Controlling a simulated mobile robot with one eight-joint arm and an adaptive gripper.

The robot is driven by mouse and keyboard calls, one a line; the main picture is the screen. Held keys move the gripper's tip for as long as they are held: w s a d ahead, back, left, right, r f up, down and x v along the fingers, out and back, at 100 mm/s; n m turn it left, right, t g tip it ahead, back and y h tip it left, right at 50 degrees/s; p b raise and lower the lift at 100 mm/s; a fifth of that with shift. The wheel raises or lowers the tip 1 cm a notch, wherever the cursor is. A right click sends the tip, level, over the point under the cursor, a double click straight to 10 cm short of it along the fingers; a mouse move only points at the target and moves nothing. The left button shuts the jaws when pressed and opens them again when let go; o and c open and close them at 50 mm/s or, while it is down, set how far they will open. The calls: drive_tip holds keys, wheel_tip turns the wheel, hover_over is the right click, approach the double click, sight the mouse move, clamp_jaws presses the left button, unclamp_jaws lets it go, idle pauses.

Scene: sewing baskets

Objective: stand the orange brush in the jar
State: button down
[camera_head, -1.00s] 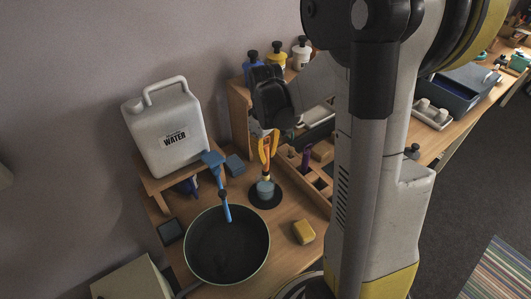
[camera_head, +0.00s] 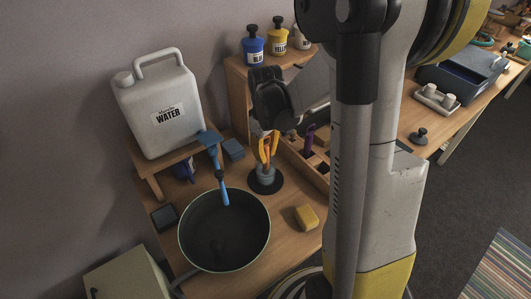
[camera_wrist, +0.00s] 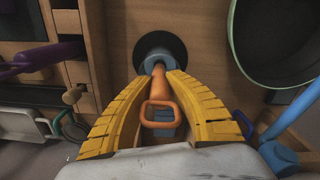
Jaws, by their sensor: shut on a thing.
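The orange brush (camera_wrist: 158,93) has a looped handle end, which points toward the palm in the wrist view. My gripper (camera_head: 268,157), with yellow ribbed fingers, is shut on the brush handle; it also shows in the wrist view (camera_wrist: 159,76). The brush hangs roughly upright in the head view. The grey-blue jar (camera_head: 265,176) stands on a black round base on the bench, directly below the fingertips. In the wrist view the jar (camera_wrist: 155,57) shows just beyond the fingertips. The brush's lower end is hidden, so I cannot tell how far it is inside the jar.
A dark pan (camera_head: 224,235) with a blue-handled brush (camera_head: 223,190) is left of the jar. A yellow sponge (camera_head: 306,217) lies to the front right. A wooden divided box (camera_head: 312,172) is close on the right. A white water canister (camera_head: 160,105) stands on a shelf behind left.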

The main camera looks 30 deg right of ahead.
drive_tip(key=c, duration=1.3)
unclamp_jaws()
drive_tip(key=shift+c, duration=0.2)
wheel_tip(320, 180, up, 12)
drive_tip(key=shift+a, duration=0.1)
